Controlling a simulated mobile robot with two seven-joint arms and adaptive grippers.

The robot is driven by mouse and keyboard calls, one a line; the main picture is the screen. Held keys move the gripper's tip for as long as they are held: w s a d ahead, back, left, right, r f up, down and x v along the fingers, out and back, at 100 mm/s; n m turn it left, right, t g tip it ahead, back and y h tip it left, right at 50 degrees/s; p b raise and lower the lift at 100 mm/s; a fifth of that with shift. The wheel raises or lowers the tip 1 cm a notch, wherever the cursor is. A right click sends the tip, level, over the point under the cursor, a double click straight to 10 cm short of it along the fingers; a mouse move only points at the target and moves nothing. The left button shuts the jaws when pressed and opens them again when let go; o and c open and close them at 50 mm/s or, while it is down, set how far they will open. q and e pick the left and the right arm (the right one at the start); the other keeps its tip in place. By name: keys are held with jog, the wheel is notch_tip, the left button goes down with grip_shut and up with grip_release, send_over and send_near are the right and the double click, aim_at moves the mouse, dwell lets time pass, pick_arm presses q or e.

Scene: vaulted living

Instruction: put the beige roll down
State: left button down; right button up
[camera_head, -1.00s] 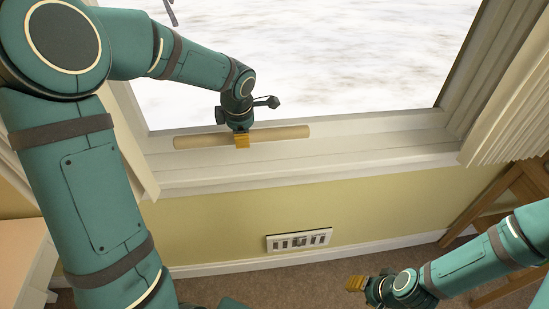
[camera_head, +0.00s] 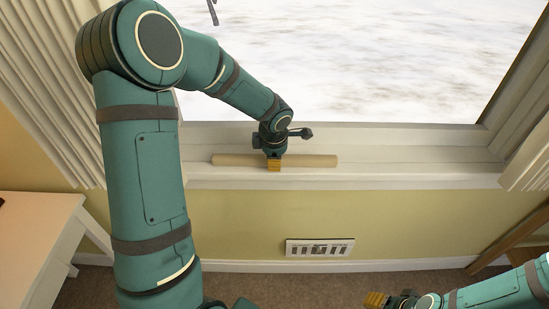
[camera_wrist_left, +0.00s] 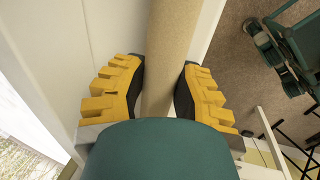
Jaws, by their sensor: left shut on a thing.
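The beige roll (camera_head: 312,160) is a long, thin cylinder lying lengthwise along the white window sill (camera_head: 400,174). My left gripper (camera_head: 274,166) comes down on it near its middle, with yellow fingers pointing down. In the left wrist view the roll (camera_wrist_left: 174,50) runs between the two yellow-and-black fingers (camera_wrist_left: 163,95), which are shut on it. I cannot tell whether the roll touches the sill or hangs just above it. My right gripper (camera_head: 376,300) is at the bottom edge, away from the roll, with its yellow fingertips too small to read.
The window pane (camera_head: 370,60) is behind the sill, with pleated curtains (camera_head: 45,70) at both sides. A white table (camera_head: 35,235) stands at left and a wooden piece of furniture (camera_head: 510,240) at right. The sill right of the roll is clear.

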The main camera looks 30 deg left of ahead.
pick_arm(q)
jog(key=shift+f, duration=0.2)
jog(key=c, duration=0.7)
grip_release()
jog(key=shift+c, duration=0.2)
jog(key=shift+r, duration=0.1)
jog(key=shift+r, duration=0.1)
jog(key=p+v, duration=0.2)
jog(key=v, duration=1)
jog(key=s+d+f+m+h, duration=0.2)
jog(key=d+f+m, duration=0.4)
jog(key=d+f, duration=0.15)
jog(key=s+d+f+m+h, duration=0.2)
jog(key=d+f+m, duration=0.4)
jog(key=f, duration=0.3)
jog(key=s+d+f+m+h, duration=0.1)
jog(key=s+d+f+m, duration=0.6)
jog(key=s+f+m, duration=0.3)
jog(key=shift+s+f+m+g, duration=0.3)
jog(key=shift+f, duration=0.05)
